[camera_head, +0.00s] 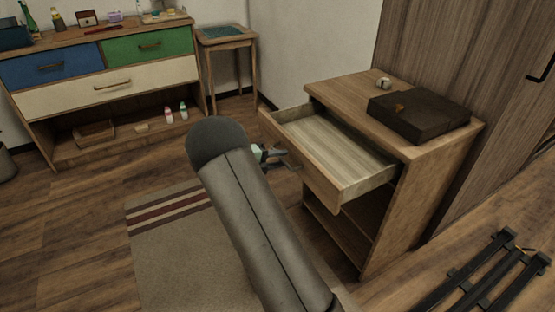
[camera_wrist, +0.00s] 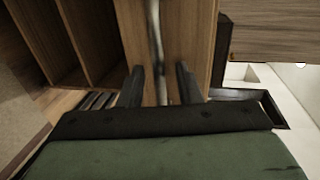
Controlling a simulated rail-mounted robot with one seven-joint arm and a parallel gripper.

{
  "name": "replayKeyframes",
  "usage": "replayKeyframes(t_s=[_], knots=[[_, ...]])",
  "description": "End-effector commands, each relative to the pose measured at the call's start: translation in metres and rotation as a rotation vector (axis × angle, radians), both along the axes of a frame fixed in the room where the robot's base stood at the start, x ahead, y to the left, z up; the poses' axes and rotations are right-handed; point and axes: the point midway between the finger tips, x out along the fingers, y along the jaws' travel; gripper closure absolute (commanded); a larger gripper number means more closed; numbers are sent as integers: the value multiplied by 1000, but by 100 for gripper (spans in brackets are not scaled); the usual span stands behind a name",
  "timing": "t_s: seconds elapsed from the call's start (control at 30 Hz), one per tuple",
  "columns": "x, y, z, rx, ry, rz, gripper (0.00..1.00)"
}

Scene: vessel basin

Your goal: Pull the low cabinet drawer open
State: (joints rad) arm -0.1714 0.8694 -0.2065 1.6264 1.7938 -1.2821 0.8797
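The low wooden cabinet (camera_head: 405,215) stands right of centre in the head view. Its top drawer (camera_head: 352,188) is pulled well out and looks empty inside. My gripper (camera_head: 285,160) is at the outside of the drawer front, partly hidden behind my arm. In the wrist view the drawer front (camera_wrist: 190,25) fills the upper middle, with a slim metal handle (camera_wrist: 155,40) on it. The two dark fingers of my gripper (camera_wrist: 161,75) stand on either side of the handle, with gaps visible between fingers and handle. The handle is hidden in the head view.
A dark box (camera_head: 420,115) and a small pale object (camera_head: 383,83) lie on the cabinet top. An open shelf is below the drawer. A dresser (camera_head: 70,105) and small stool (camera_head: 228,42) stand at the back left. A rug (camera_head: 185,250) and a black rack (camera_head: 490,275) are on the floor.

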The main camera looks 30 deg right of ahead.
Motion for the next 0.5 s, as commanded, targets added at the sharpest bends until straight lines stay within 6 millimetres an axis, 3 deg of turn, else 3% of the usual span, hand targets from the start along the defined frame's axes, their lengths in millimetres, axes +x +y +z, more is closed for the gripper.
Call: replayKeyframes(t_s=[0.27,0.5], knots=[[0,5,1,0,0,1,69],[-1,46,11,1,-1,5,69]])
